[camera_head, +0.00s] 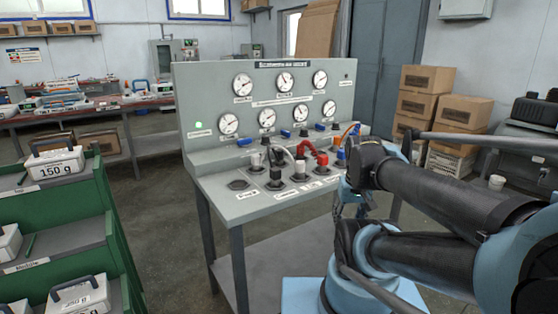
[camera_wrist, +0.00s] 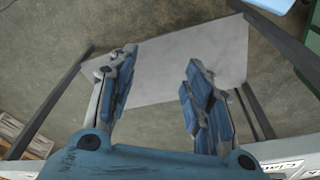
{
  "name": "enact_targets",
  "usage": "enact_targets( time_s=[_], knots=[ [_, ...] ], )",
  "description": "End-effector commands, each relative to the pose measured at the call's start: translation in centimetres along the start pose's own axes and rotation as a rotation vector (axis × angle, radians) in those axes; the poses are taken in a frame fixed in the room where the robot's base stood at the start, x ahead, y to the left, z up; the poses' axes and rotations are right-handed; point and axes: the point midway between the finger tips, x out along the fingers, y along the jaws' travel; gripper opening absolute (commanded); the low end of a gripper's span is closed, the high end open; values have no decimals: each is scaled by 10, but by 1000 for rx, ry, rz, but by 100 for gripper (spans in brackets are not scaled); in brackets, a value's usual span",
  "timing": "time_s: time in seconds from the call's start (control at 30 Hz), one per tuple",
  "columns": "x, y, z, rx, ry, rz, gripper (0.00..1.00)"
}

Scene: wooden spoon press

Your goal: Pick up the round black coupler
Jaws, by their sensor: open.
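A grey test bench (camera_head: 215,192) stands in the middle of the head view. Several dark sockets and upright fittings line its top, with white, red and orange hoses among them. A dark round piece (camera_head: 238,184) sits at the left of the top; I cannot tell whether it is the round black coupler or a socket. My gripper is at the bench's right front edge in the head view, partly hidden by my arm. In the wrist view my gripper (camera_wrist: 158,88) is open and empty, its blue fingers apart over the bench's lower shelf (camera_wrist: 165,55). No coupler shows there.
The bench has an upright panel (camera_head: 262,90) with several gauges. A green rack (camera_head: 85,200) with 150 g boxes (camera_head: 56,163) stands at the left. Cardboard boxes (camera_head: 426,80) are stacked behind at the right. Grey floor lies open between rack and bench.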

Motion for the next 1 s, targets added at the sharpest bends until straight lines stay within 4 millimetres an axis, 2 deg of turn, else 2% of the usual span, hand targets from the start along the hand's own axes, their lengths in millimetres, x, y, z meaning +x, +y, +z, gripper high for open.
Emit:
enact_targets(
  time_s=[0.07, 0.27, 0.4, 0.6, 0.77, 1.0],
  knots=[
    [-6, -1, -1, -17, -1, -2, 52],
    [-44, -15, -42, -136, -23, -12, 52],
    [-78, -28, -84, -253, -44, -23, 52],
    [-118, -52, -144, -420, -73, -39, 52],
    [-144, -77, -193, -555, -96, -53, 52],
    [-174, -123, -264, -755, -128, -75, 52]
  ],
)
